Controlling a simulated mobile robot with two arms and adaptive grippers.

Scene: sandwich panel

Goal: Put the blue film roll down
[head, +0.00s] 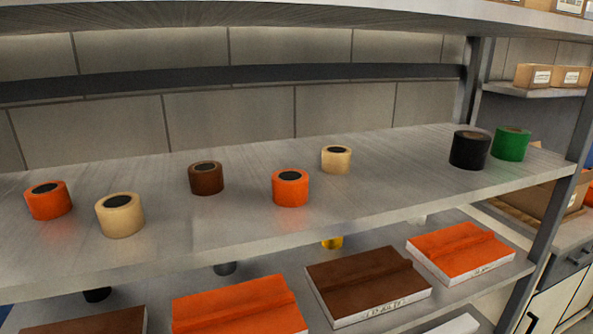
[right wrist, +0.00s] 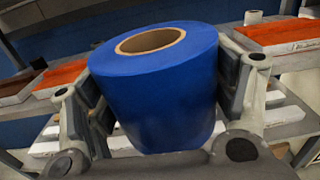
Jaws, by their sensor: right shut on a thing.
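The blue film roll (right wrist: 150,92) shows large in the right wrist view, with a brown cardboard core at its top. My right gripper (right wrist: 160,98) is shut on it, with a dark finger pad on each side of the roll. The roll looks slightly tilted in that view. Neither the blue roll nor either gripper shows in the head view. My left gripper is in neither view.
The shelf (head: 385,180) holds orange rolls (head: 291,188), cream rolls (head: 120,215), a brown roll (head: 206,178), a black roll (head: 469,150) and a green roll (head: 511,144). Bare shelf lies between the cream and black rolls. Orange and brown slabs (head: 367,282) lie below.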

